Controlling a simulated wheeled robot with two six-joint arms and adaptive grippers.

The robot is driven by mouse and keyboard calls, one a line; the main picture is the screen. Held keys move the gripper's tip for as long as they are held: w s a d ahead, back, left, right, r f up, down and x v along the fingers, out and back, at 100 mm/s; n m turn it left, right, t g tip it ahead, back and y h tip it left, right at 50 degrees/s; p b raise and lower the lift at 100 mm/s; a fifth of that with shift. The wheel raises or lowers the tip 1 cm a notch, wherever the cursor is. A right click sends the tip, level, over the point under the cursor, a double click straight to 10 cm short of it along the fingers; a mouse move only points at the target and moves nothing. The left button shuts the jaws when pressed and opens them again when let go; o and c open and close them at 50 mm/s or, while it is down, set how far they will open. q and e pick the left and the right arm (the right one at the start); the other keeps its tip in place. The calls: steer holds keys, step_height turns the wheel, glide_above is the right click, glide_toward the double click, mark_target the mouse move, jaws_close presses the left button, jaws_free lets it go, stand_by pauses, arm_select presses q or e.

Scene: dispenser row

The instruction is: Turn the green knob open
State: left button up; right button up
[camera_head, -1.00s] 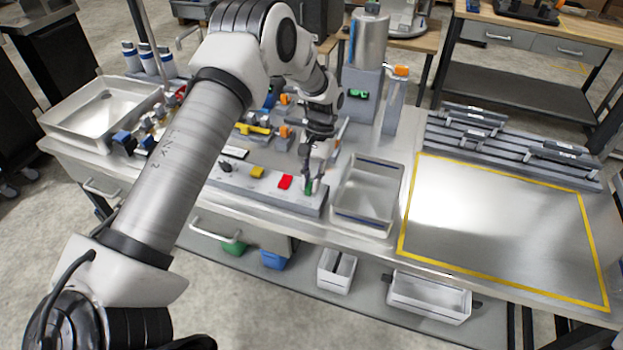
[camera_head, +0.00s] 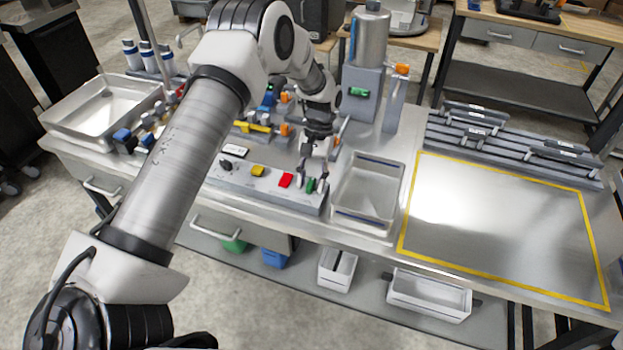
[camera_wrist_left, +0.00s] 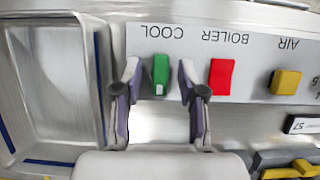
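The green knob (camera_head: 310,185) sits at the right end of the sloped grey control panel (camera_head: 240,182). In the left wrist view the green knob (camera_wrist_left: 160,70) is an upright bar by the upside-down label COOL, with a pale tip at its lower end. My left gripper (camera_head: 311,181) is open over the knob. In the wrist view its two fingers (camera_wrist_left: 160,78) stand on either side of the knob, with a gap visible on each side. Whether the fingertips reach down to the panel, I cannot tell. My right gripper is not in view.
A red knob (camera_wrist_left: 221,77) labelled BOILER and a yellow knob (camera_wrist_left: 286,82) labelled AIR sit along the same panel. An empty metal tray (camera_head: 366,219) stands close to the panel's right end. The yellow-outlined area (camera_head: 500,230) farther right is clear.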

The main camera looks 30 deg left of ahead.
arm_select(q)
steer(key=shift+r, duration=0.1)
steer(key=v, duration=1.1)
steer(key=shift+w+r, duration=0.2)
steer(key=shift+r, duration=0.15)
